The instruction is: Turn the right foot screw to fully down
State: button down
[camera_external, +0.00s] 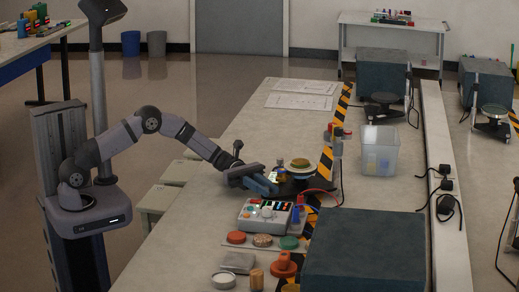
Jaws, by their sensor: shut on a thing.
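An instrument with a round, dish-like top (300,164) stands on a dark base (313,186) at the middle of the bench. My gripper (268,184) is low at the left side of this base, with its fingers pointing right. It is shut on a small part there, which appears to be a foot screw. The fingers hide the screw, so its height and turn cannot be read. A small brass-coloured part (280,174) shows just behind the fingertips.
A control box (268,214) with lit buttons stands in front, with a red cable near the base. Coloured discs (262,240) lie nearer. A large dark block (365,252) fills the front right. A clear bin (378,150) stands behind right. The bench's left side is clear.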

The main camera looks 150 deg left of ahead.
jog(key=c, duration=1.6)
grip_release()
jog(key=shift+s, duration=0.1)
jog(key=shift+s+d+b, duration=0.1)
jog(key=shift+s+b, duration=0.25)
jog(key=shift+s, duration=3.25)
